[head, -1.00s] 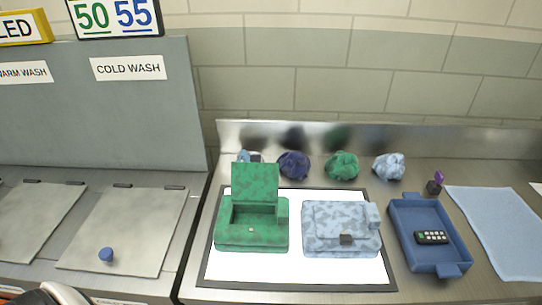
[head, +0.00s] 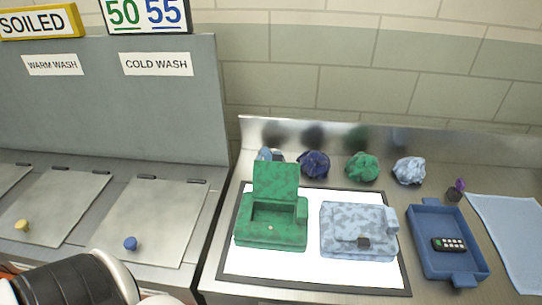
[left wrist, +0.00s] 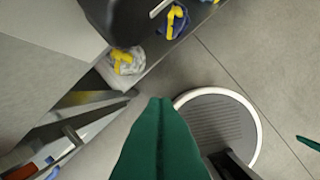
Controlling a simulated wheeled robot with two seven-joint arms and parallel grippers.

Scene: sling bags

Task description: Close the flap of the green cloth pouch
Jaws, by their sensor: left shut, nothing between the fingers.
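The green cloth pouch (head: 272,232) stands on the white mat in the head view. Its flap (head: 276,182) stands upright at the back, so the pouch is open and its dark inside shows. A small pale spot is on its front. In the head view my left arm comes in at the bottom left, but its gripper is out of the frame. In the left wrist view my left gripper (left wrist: 162,104) shows as two green fingers pressed together, empty, above the floor and away from the pouch. My right gripper is not clearly seen.
A blue-grey pouch (head: 358,231), closed, stands right of the green one on the dark-edged mat (head: 310,277). A blue tray (head: 448,270) holds a small keypad (head: 449,244). Crumpled cloth bundles (head: 362,167) line the back. Lidded bins (head: 160,215) are at left.

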